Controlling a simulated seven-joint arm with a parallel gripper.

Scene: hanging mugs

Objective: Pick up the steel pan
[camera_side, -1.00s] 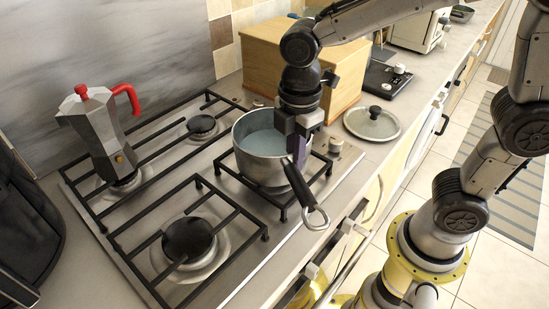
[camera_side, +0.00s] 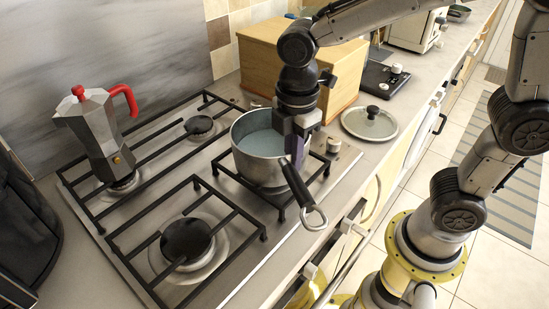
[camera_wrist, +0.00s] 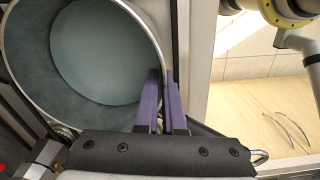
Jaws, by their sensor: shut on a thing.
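My gripper (camera_side: 292,155) is at the pan's rim on the handle side, pointing down. In the wrist view the pan (camera_wrist: 20,45) fills the upper left, with a grey-blue inside. The two purple fingers (camera_wrist: 161,100) are shut on its rim, one inside and one outside the wall. Part of the near rim is hidden behind my gripper in the side view. Whether the pan's base touches the grate is hard to tell.
A moka pot (camera_side: 98,135) with a red handle stands on the back-left burner. A glass lid (camera_side: 370,122) lies on the counter beside the stove. A wooden box (camera_side: 270,55) and a black scale (camera_side: 382,78) stand behind. The front-left burner (camera_side: 187,240) is bare.

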